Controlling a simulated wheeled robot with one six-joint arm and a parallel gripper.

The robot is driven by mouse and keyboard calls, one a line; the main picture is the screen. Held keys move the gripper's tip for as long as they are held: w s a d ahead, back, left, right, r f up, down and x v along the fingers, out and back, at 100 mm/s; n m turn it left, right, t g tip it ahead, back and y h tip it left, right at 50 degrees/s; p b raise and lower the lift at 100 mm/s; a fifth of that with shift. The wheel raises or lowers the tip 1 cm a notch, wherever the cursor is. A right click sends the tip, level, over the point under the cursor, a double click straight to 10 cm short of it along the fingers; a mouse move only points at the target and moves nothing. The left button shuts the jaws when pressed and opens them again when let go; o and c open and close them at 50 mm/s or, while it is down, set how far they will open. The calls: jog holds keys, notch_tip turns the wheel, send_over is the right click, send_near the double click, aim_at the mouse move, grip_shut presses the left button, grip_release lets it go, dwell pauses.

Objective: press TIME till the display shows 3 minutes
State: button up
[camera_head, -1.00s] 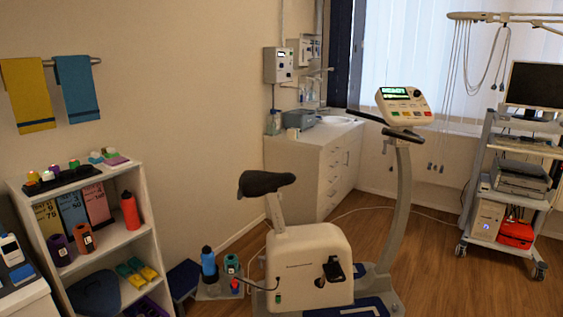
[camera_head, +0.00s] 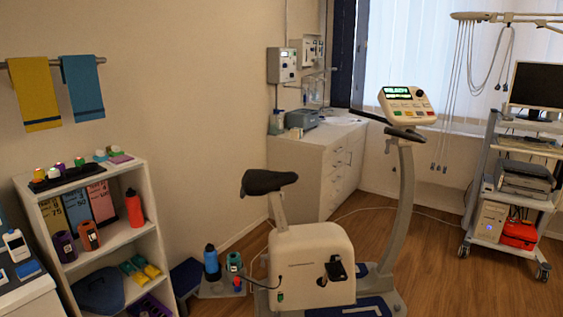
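The exercise bike (camera_head: 312,262) stands on the wooden floor in the middle of the view. Its console (camera_head: 405,105) sits on top of the grey column, tilted toward the camera. The console's display (camera_head: 397,90) is lit green, but its digits are too small to read. A row of small coloured buttons (camera_head: 403,113) lies below the display, and a larger round button is at the right. I cannot tell which button is TIME. My gripper is not in view.
A shelf (camera_head: 150,235) with bottles and weights stands at the left. A white cabinet (camera_head: 312,172) is behind the bike, and a wheeled equipment cart (camera_head: 490,185) stands at the right. Open floor (camera_head: 445,275) lies between bike and cart.

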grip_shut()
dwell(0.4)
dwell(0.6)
